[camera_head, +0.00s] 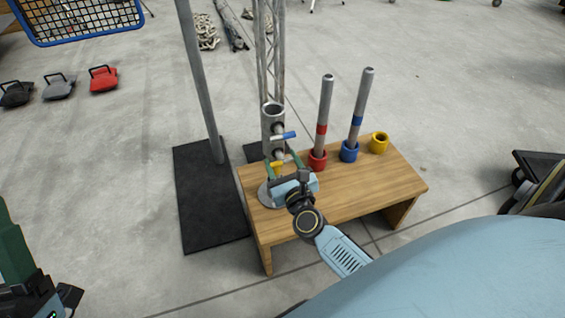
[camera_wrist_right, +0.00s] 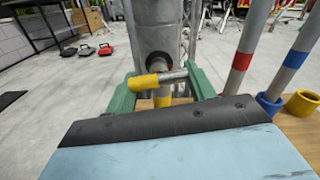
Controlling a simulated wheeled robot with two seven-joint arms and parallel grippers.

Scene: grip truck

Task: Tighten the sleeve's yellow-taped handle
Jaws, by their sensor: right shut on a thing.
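The grey metal sleeve (camera_head: 273,125) stands upright on a round base plate (camera_head: 264,194) on the wooden bench. A blue-taped handle (camera_head: 290,135) sticks out above the yellow-taped handle (camera_head: 277,164). My right gripper (camera_head: 284,161) is at the lower handle, its green fingers on either side of it. In the right wrist view the yellow-taped handle (camera_wrist_right: 144,82) is a steel cross bar with yellow tape at its left end, between the green fingers (camera_wrist_right: 160,84). The gripper is shut on it. A green and black part at the lower left edge seems to be my left gripper, mostly cut off.
On the wooden bench (camera_head: 385,187) stand a red-banded pole (camera_head: 325,105) and a blue-banded pole (camera_head: 361,100) in collars, with an empty yellow collar (camera_head: 379,143) at right. A tall post on a black mat (camera_head: 205,205) is close left.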

